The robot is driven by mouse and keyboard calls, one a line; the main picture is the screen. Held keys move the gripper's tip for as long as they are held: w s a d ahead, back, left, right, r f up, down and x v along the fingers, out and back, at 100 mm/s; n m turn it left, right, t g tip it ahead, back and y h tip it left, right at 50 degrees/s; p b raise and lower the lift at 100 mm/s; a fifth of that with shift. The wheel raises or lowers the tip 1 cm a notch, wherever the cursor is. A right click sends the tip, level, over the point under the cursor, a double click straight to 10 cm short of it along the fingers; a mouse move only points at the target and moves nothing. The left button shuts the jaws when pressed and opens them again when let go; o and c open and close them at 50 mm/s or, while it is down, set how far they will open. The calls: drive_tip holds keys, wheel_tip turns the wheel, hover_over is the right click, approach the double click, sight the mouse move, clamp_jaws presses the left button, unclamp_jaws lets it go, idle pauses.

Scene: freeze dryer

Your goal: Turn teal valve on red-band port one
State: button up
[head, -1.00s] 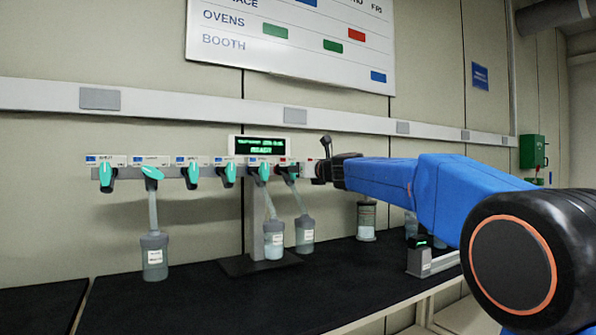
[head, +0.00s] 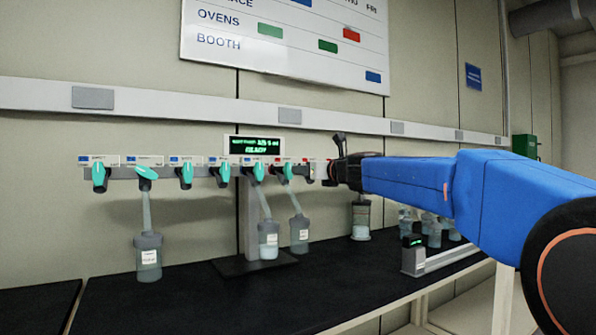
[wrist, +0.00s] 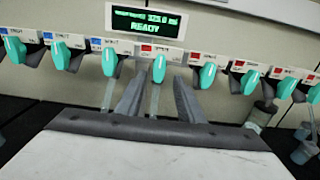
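A row of teal valves hangs on a pale manifold with blue and red labels. The teal valve on the first red-band port (wrist: 159,68) is just right of the lowest blue-labelled valve (wrist: 109,62) in the wrist view, with its handle pointing roughly down. It also shows in the head view (head: 287,172). My gripper (wrist: 160,82) is open and empty, its two grey fingers reaching toward that valve from either side of its line in the picture. I cannot tell how far short of it they are. In the head view my gripper (head: 338,172) is partly hidden by my wrist.
A lit display (head: 254,145) reading READY stands above the manifold. Flasks hang below some ports, one (head: 300,232) under the red-band port, another (head: 268,240) beside it. More red-labelled valves (wrist: 207,75) lie to the right. A small device (head: 414,254) stands on the black bench.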

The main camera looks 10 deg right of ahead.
drive_tip(key=v, duration=0.9)
drive_tip(key=shift+s, duration=0.2)
drive_tip(key=shift+d, duration=0.1)
drive_tip(key=s+a+f+n+g, duration=0.3)
drive_tip(key=s+f+n, duration=0.55)
drive_tip(key=f, duration=0.25)
drive_tip(key=s+a+f+n+g, duration=0.3)
drive_tip(key=s+f+n+g, duration=0.1)
drive_tip(key=s+f+n, duration=0.6)
drive_tip(key=s+d+f+n+g+h, duration=0.2)
drive_tip(key=s+d+f+n, duration=0.1)
drive_tip(key=s+f+n, duration=0.4)
drive_tip(key=s+d+f+n+g+h, duration=0.3)
drive_tip(key=s+f+n, duration=0.4)
drive_tip(key=s+f, duration=0.7)
wheel_tip(320, 180, down, 5)
drive_tip(key=shift+s+d+f+h, duration=0.1)
drive_tip(key=shift+s+d+h, duration=0.2)
drive_tip(key=shift+d, duration=0.45)
